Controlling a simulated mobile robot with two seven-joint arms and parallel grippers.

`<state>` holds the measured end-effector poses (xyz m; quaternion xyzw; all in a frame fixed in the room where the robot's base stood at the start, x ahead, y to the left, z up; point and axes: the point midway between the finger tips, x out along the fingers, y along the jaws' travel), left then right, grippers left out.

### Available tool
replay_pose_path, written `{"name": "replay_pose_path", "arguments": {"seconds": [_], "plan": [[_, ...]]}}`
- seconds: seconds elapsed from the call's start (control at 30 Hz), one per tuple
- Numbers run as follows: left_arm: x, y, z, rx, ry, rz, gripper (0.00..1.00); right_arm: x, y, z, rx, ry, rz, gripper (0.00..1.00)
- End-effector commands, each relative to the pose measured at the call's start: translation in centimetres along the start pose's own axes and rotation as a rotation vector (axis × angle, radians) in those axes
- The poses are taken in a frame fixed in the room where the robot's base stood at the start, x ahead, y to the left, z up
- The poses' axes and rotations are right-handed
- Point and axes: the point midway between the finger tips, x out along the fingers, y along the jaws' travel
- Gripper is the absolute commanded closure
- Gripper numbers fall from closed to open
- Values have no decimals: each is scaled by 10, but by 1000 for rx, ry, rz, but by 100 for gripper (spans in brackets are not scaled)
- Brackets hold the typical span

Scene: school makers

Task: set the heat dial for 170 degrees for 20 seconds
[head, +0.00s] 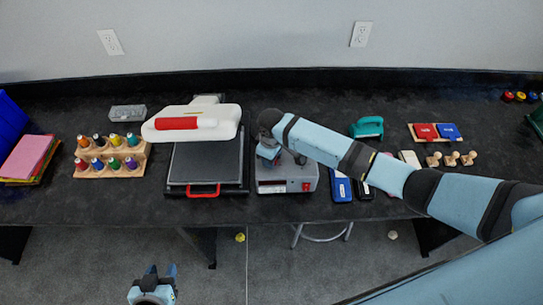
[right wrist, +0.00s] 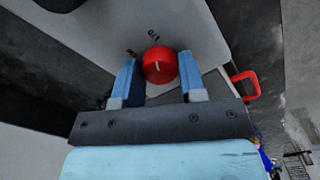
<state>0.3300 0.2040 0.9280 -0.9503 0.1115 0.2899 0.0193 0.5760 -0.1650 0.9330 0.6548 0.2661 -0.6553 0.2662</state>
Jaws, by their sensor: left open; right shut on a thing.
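The red heat dial (right wrist: 159,65) sits on a grey panel in the right wrist view, with a small white pointer mark on its face. Dark markings (right wrist: 153,33) are printed beside it, too small to read surely. My right gripper (right wrist: 158,72) has its two blue fingers on either side of the dial, shut on it. In the head view the grey control box (head: 288,181) stands right of the heat press (head: 205,163); my right gripper (head: 268,150) is over it and hides the dial. My left gripper (head: 152,286) is open and empty, low in front of the table.
The press's red-and-white handle (head: 186,123) juts out above its plate, and a red pull (head: 203,190) is at the front. A thread rack (head: 110,155) stands left. Blue and black items (head: 341,187), a teal tool (head: 367,127) and stamps (head: 451,159) lie right of the box.

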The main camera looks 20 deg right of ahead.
Motion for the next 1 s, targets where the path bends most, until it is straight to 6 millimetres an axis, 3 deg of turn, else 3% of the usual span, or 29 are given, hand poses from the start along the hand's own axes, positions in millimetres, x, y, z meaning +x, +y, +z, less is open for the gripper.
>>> {"name": "replay_pose_path", "arguments": {"seconds": [0.5, 0.53, 0.63, 1.0], "plan": [[-4, 1, 0, 1, -1, 3, 57, -1, 1, 0, 22, 0, 1, 86], [-4, 2, 1, 1, -1, 3, 57, -1, 1, 0, 22, 0, 1, 60], [-4, 2, 1, 1, -2, 3, 57, -1, 1, 0, 21, 0, 1, 37], [-3, 2, 5, 2, -7, 3, 57, -5, 0, 0, 20, 1, 1, 37]]}}
